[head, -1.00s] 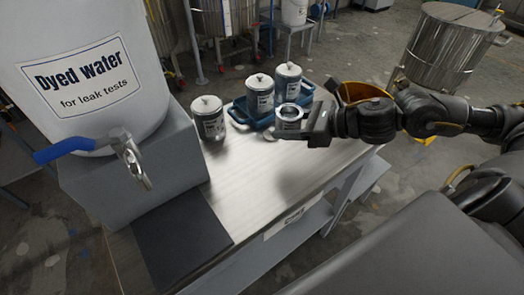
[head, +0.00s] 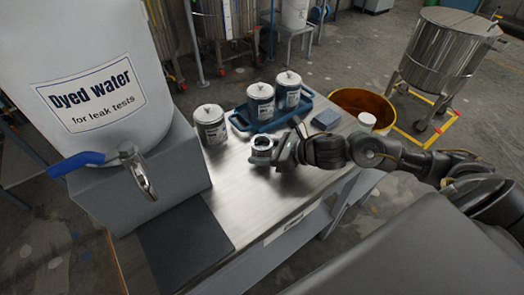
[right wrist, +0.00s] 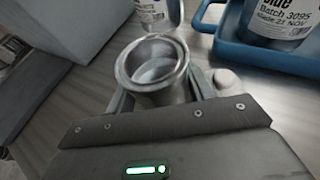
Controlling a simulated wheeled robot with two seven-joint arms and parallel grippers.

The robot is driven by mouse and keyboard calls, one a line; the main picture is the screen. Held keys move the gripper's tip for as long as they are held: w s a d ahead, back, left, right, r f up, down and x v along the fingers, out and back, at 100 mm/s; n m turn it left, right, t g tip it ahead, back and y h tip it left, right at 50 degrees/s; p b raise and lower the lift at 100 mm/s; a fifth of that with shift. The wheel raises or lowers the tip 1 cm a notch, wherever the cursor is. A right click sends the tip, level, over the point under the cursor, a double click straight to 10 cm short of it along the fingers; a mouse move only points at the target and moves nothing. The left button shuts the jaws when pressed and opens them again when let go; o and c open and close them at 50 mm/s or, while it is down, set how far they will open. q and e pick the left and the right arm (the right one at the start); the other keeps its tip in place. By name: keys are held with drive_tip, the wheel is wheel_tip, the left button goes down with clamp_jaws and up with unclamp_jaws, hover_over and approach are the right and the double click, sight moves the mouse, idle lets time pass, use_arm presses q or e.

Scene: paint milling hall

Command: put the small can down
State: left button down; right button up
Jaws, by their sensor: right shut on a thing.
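The small can (head: 261,145) is a short open-topped metal can, held upright or nearly so. My right gripper (head: 268,153) is shut on it, low over the front middle of the steel bench (head: 240,190). In the right wrist view the small can (right wrist: 150,72) sits between the fingers, with its round rim and pale inside showing. Whether its base touches the bench cannot be told, as the underside is hidden. My left gripper is not in view.
A lidded can (head: 210,127) stands left of the gripper. A blue tray (head: 268,126) with two lidded cans lies behind. A dyed-water container (head: 105,105) with a tap stands on a grey block at left. A blue-grey block (head: 326,118) lies at right. The bench front is clear.

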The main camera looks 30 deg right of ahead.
drive_tip(key=shift+f, duration=0.25)
drive_tip(key=shift+f, duration=0.2)
drive_tip(key=o, duration=0.7)
drive_tip(key=shift+r, duration=0.1)
